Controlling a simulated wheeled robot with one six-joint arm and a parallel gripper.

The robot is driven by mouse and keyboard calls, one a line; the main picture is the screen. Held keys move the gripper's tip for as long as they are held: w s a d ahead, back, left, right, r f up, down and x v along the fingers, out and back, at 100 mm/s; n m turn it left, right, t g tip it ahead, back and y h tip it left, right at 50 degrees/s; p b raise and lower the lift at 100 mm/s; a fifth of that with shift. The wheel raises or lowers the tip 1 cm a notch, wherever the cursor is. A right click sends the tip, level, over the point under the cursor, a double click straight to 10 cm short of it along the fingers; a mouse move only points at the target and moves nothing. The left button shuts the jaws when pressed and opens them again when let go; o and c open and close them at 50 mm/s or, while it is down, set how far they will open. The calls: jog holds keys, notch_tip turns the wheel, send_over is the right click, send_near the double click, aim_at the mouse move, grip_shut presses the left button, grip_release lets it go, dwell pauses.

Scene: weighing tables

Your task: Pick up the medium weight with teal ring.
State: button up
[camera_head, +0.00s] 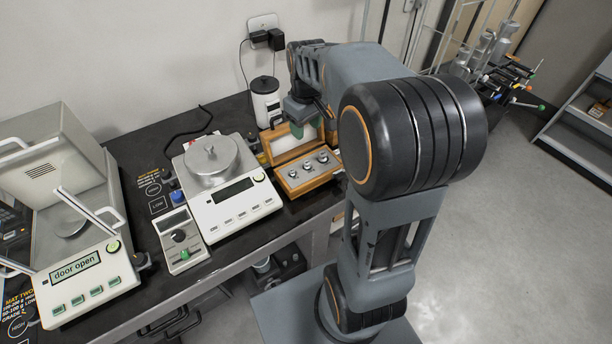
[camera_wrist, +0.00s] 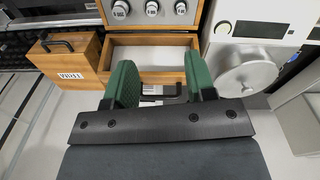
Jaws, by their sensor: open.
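A wooden case (camera_head: 308,186) stands open on the dark table, its lid (camera_head: 291,152) raised at the back. Several small metal weights sit in its grey insert; three show, a left one (camera_head: 292,174), a middle one (camera_head: 307,166) and a right one (camera_head: 322,158). In the wrist view the weights (camera_wrist: 152,8) are at the top edge, partly cut off. No teal ring can be made out, so I cannot tell which is the medium weight. My gripper (camera_wrist: 156,85) is open and empty, its green fingers apart near the lid's edge. It also shows above the lid in the head view (camera_head: 299,127).
A balance (camera_head: 231,204) with a round metal pan stands left of the case. A small control box (camera_head: 180,238) and a second balance reading "door open" (camera_head: 86,281) are farther left. A white canister (camera_head: 265,101) stands behind. A wooden box with a dark handle (camera_wrist: 72,65) is beside the case.

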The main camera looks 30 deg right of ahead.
notch_tip(320, 180, down, 3)
jog(key=w+d, duration=0.1)
jog(key=w, duration=0.1)
send_over(308, 163)
jog(key=shift+g, duration=0.3)
notch_tip(308, 163, down, 7)
jog(key=shift+b, duration=0.35)
jog(key=shift+w+f, duration=0.1)
jog(key=shift+f, duration=3.25)
grip_shut()
